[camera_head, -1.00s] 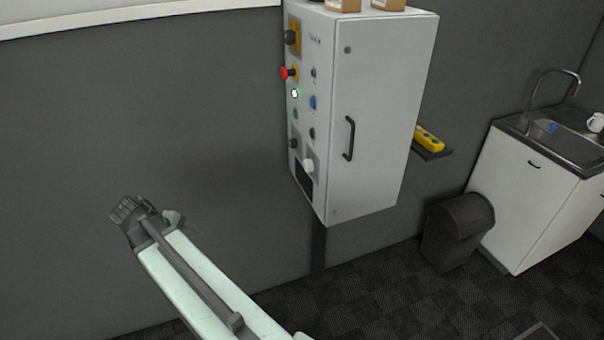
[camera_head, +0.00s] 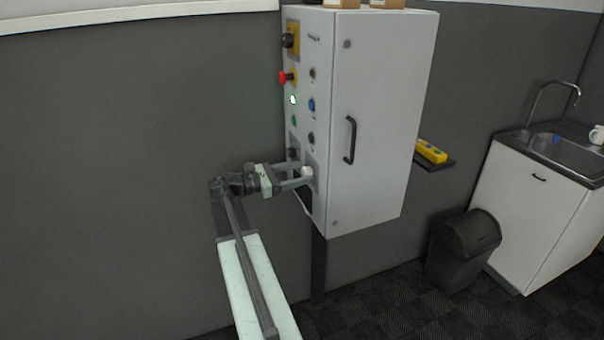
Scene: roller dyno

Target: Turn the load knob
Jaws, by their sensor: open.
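A white knob (camera_head: 307,172) sits low on the control face of a light grey wall cabinet (camera_head: 372,110). A black knob (camera_head: 292,153) sits to its left and slightly higher. Labels are too small to read, so I cannot tell which is the load knob. My gripper (camera_head: 303,175) is open, reaching in from the left. Its two fingers are at the white knob, one above and one below in the picture. I cannot tell whether they touch it. The fingers partly cover the lower panel and the dark patch there.
A yellow pendant (camera_head: 431,151) rests on a shelf to the right. A bin (camera_head: 462,249) and sink unit (camera_head: 540,205) stand farther right.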

